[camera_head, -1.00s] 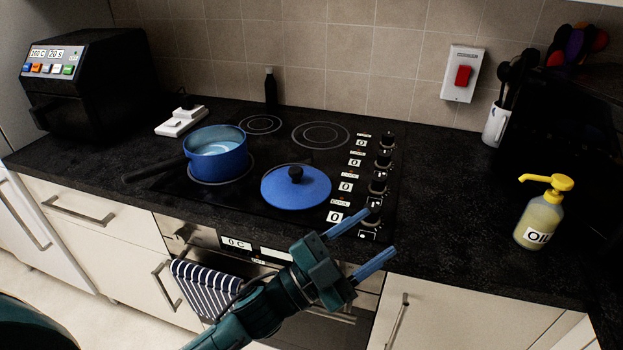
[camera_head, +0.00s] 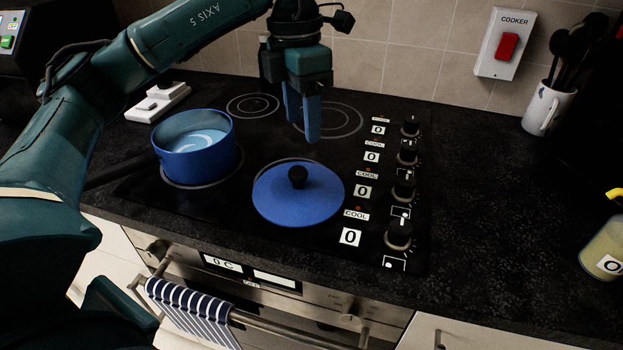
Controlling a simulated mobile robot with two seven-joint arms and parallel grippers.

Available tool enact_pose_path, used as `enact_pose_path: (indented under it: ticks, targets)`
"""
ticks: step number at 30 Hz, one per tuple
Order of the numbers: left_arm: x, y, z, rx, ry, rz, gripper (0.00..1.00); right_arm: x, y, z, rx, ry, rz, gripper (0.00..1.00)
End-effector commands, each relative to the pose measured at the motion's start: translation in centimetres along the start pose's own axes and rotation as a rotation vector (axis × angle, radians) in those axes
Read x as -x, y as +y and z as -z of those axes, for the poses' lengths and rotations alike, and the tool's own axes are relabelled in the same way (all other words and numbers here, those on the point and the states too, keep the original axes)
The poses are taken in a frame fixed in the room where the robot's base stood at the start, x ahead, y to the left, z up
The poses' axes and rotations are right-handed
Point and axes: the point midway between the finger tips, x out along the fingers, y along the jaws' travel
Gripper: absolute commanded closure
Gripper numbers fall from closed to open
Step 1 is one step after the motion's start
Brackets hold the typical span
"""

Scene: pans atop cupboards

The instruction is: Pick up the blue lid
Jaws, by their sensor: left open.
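The blue lid (camera_head: 275,206) lies flat on the front right part of the black cooktop, with its black knob (camera_head: 298,176) on top. My left gripper (camera_head: 302,138) points down above the cooktop, behind the lid in the picture. Its two blue fingers are apart with nothing between them, and they do not touch the lid. A blue pan (camera_head: 200,160) stands on the cooktop to the left of the lid, with its dark handle pointing left. My right gripper is not in view.
Cooker knobs (camera_head: 400,232) line the right of the cooktop (camera_head: 300,243). A white mug with utensils (camera_head: 546,108) stands at the back right and an oil bottle (camera_head: 606,248) at the right edge. The worktop (camera_head: 480,200) between is clear. A striped towel (camera_head: 190,310) hangs on the oven rail.

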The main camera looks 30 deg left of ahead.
Motion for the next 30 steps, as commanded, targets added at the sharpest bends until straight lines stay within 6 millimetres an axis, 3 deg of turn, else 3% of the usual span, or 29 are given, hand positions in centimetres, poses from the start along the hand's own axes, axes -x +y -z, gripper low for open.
enact_pose_path:
  ticks: [2, 5, 15, 23, 30]
  targets:
    - [0.9, 1.1, 0.7, 0.029, 0.012, -0.054, 0.47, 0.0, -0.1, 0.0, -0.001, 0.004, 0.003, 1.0]
    - [0.5, 1.7, 1.1, 0.043, 0.023, -0.076, 0.47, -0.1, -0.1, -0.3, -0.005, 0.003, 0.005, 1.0]
    - [-5.6, 1.9, 1.2, 0.039, 0.024, -0.072, 0.47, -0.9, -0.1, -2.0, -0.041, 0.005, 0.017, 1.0]
    - [-7.3, 1.9, 1.2, 0.039, 0.023, -0.073, 0.47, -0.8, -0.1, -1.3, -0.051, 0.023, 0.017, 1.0]
    - [-10.8, 1.6, 1.3, 0.041, 0.023, -0.073, 0.47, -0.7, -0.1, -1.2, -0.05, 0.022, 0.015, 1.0]
